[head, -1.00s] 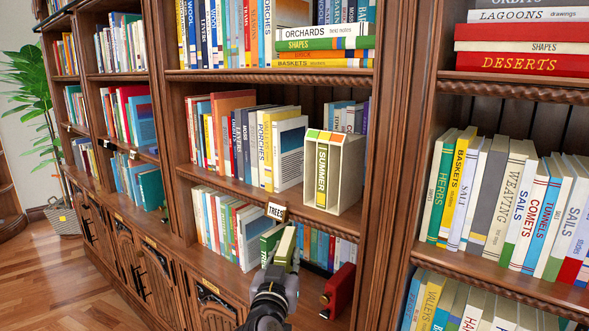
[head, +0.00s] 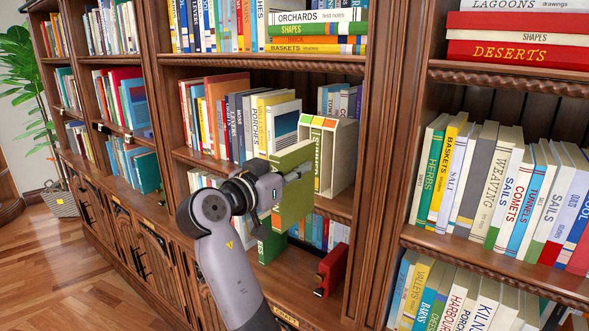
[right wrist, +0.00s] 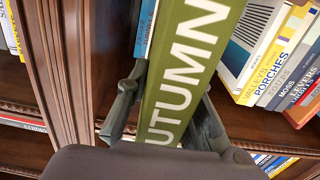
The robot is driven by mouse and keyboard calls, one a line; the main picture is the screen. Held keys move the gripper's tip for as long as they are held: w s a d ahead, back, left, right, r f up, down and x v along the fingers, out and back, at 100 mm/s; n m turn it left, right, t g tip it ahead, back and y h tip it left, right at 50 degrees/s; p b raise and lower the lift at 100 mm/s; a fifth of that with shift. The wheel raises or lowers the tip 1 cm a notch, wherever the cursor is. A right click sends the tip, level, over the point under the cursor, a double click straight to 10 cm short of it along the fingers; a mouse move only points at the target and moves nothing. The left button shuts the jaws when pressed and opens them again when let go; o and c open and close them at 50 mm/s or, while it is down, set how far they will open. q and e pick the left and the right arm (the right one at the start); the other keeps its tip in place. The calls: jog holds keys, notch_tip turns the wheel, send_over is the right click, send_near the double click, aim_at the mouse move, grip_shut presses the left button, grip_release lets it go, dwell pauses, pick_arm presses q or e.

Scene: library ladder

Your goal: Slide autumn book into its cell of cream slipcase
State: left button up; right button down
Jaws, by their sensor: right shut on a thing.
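The autumn book (head: 293,208) is olive green. Its spine with the letters "UTUMN" faces the camera in the right wrist view (right wrist: 190,65). My right gripper (head: 291,176) is shut on it and holds it in the air in front of the shelves. The cream slipcase (head: 343,160) stands on the middle shelf just behind the book, with coloured marks along its top edge. The summer book (head: 318,150) stands in it, mostly hidden by the autumn book, which also covers part of the slipcase's front. My left gripper is not in view.
Rows of books (head: 225,120) stand left of the slipcase, and a wooden upright (head: 385,150) is to its right. Below, a green book (head: 270,243) and a red object (head: 331,270) stand on the lower shelf. The shelf board above (head: 270,61) limits the height.

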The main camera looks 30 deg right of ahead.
aim_at(313, 157)
jog(key=shift+w+d, duration=0.1)
jog(key=shift+d, duration=0.1)
jog(key=shift+x, duration=2.7)
jog(key=shift+b, duration=0.9)
jog(key=shift+d+r, duration=0.1)
jog(key=shift+d, duration=0.1)
jog(key=shift+w+d, duration=0.2)
jog(key=shift+d, duration=0.1)
jog(key=shift+d+r, duration=0.1)
jog(key=shift+b, duration=0.3)
